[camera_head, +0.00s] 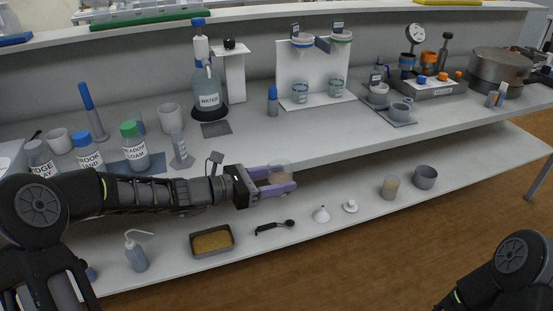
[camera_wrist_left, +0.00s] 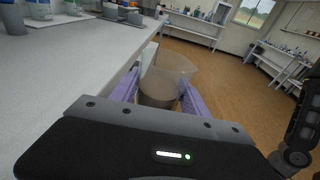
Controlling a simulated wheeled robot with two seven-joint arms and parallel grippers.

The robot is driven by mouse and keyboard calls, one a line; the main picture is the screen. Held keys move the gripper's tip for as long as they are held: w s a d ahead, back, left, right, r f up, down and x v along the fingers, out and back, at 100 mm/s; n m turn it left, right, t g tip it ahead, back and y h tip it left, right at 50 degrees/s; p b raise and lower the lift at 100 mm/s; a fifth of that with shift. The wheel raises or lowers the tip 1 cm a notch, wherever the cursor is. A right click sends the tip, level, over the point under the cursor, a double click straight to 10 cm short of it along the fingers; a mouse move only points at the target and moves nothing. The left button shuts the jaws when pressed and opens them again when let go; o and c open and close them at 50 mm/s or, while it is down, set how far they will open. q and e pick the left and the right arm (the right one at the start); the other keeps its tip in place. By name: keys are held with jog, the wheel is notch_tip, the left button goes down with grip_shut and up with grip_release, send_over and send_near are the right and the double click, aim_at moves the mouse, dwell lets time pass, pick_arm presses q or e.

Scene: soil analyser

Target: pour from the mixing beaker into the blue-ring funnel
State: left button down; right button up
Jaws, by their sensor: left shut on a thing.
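My left gripper (camera_head: 283,189) reaches in from the left in the head view, in front of the bench edge. Its purple fingers are shut on a clear beaker (camera_head: 280,168), which also shows in the left wrist view (camera_wrist_left: 172,68) with brownish contents (camera_wrist_left: 158,92). The beaker looks about upright and is away from the funnels. The blue-ring funnel (camera_head: 301,41) sits high on a white stand at the back of the bench, above a beaker with a blue mark (camera_head: 300,90). A green-ring funnel (camera_head: 341,38) is right of it. My right gripper is not in view.
A blue-capped bottle (camera_head: 272,103) stands left of the funnel stand (camera_head: 322,72). A water bottle (camera_head: 207,92) is further left. A scale with a cup (camera_head: 401,111) is to the right. The bench top before the stand is clear. The lower shelf holds a tray (camera_head: 212,241) and a small funnel (camera_head: 321,214).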

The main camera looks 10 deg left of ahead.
pick_arm(q)
jog(key=s+a+f, duration=0.3)
jog(key=s+f, duration=0.3)
jog(key=s+a+f, duration=0.3)
jog(key=s+f, duration=0.3)
jog(key=s, duration=0.1)
jog(key=shift+a, duration=0.25)
jog(key=shift+w, duration=0.1)
